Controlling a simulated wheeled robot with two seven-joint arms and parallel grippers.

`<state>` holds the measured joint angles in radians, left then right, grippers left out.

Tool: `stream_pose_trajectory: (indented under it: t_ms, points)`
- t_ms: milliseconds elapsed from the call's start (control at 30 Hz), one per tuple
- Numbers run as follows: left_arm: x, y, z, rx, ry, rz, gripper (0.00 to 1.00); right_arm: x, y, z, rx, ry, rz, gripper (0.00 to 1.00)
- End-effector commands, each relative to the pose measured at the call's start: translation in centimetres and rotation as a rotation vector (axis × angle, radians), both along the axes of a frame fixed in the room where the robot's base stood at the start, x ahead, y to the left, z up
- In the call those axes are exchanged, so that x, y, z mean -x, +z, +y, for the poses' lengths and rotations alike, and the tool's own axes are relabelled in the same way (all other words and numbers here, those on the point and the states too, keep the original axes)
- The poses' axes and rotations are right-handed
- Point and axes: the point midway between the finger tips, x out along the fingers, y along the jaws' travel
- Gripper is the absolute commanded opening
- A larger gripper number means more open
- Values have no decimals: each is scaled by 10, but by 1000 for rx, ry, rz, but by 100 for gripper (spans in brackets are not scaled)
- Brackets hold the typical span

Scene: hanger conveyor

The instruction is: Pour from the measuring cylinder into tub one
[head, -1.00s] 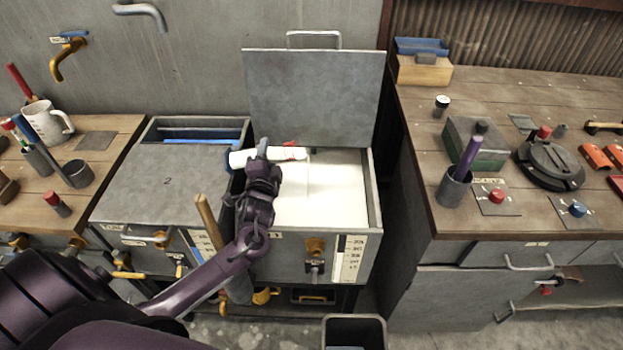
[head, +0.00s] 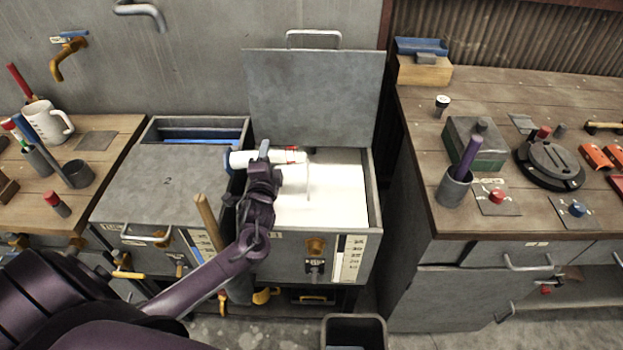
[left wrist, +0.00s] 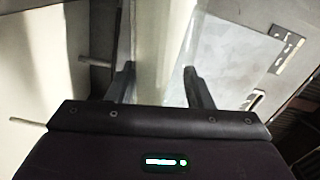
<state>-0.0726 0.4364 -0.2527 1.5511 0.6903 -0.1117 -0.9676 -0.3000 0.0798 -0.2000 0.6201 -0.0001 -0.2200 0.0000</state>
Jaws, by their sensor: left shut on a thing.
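The measuring cylinder (head: 242,159) is pale, with a blue base at its left end and red near its right end. It lies nearly level above the open tub one (head: 374,200), its right end over the white contents. A thin pale streak drops from that end; it looks like a stream. My left gripper (head: 264,152) is shut around the cylinder's middle. In the left wrist view the cylinder (left wrist: 165,50) passes between the two fingers. Tub one's grey lid (head: 315,100) stands raised behind it. My right gripper is not in view.
A closed tub marked 2 (head: 165,190) adjoins on the left. A wooden handle (head: 208,220) stands up in front, by my left forearm. The right bench (head: 480,100) holds a purple-handled tool in a cup and several small items. A dark bin (head: 354,331) is on the floor.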

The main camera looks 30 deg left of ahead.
Motion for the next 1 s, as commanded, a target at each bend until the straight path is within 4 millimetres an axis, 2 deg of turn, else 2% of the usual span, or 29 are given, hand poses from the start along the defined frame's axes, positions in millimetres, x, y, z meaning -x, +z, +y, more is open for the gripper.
stream_pose_trajectory:
  t_ms: [333,1000]
  points:
    - [-1,-6,0,-79,1,33,0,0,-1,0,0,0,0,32]
    - [-1,-7,-1,-82,0,35,0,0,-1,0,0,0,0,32]
